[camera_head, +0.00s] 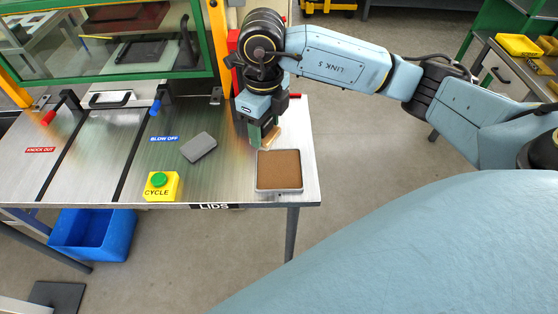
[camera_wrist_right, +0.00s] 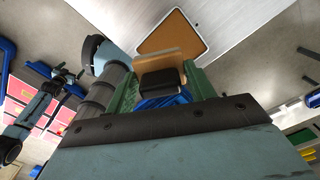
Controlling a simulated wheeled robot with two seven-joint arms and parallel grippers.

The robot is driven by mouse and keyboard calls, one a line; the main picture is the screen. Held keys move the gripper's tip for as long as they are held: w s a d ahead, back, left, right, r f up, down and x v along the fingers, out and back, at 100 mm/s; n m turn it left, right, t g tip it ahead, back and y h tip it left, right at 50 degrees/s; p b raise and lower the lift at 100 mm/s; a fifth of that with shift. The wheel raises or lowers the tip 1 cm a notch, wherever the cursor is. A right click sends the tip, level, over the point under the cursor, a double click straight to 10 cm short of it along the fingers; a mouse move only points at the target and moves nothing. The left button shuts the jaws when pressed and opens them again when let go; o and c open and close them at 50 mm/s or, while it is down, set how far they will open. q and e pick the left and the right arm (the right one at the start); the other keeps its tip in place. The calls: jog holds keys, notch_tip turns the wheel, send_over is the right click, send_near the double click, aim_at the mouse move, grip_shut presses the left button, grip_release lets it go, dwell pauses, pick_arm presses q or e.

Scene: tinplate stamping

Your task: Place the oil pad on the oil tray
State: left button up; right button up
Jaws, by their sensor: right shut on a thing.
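My right gripper (camera_head: 264,136) is shut on the oil pad (camera_head: 271,138), a tan block. It holds the pad just behind the oil tray (camera_head: 278,188), a shallow pale-rimmed tray with a brown surface. In the right wrist view the pad (camera_wrist_right: 158,62) shows as a tan plate with a dark grip between the green fingers (camera_wrist_right: 160,92). The brown-surfaced tray (camera_wrist_right: 205,47) lies beyond it there. I cannot tell the exact gap between pad and tray. Part of what seems my left arm shows small in the right wrist view; its jaws are unclear.
The tray is near the right front corner of the metal table (camera_head: 225,180). A grey block (camera_head: 198,147) and a yellow box with a green button (camera_head: 161,186) stand left of it. A green-framed glass guard (camera_head: 130,45) is behind. A blue bin (camera_head: 92,233) is below.

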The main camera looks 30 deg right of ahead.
aim_at(279, 130)
jog(key=m, duration=0.5)
jog(key=d+f+m, duration=0.1)
jog(key=m, duration=0.1)
jog(key=shift+s+d+m, duration=0.1)
jog(key=shift+s+m, duration=0.15)
jog(key=shift+m, duration=0.15)
jog(key=m, duration=0.4)
jog(key=shift+s+d+f, duration=0.1)
jog(key=shift+d+f, duration=0.1)
jog(key=shift+d, duration=0.2)
jog(key=m, duration=0.4)
jog(key=shift+s+d+f, duration=0.15)
jog(key=shift+d+f, duration=0.05)
jog(key=shift+d, duration=0.15)
jog(key=shift+f+m, duration=0.3)
notch_tip(279, 130, down, 10)
jog(key=shift+r+b, duration=0.25)
jog(key=shift+b, duration=0.15)
jog(key=shift+d, duration=0.1)
jog(key=shift+f, duration=0.15)
jog(key=o, duration=1)
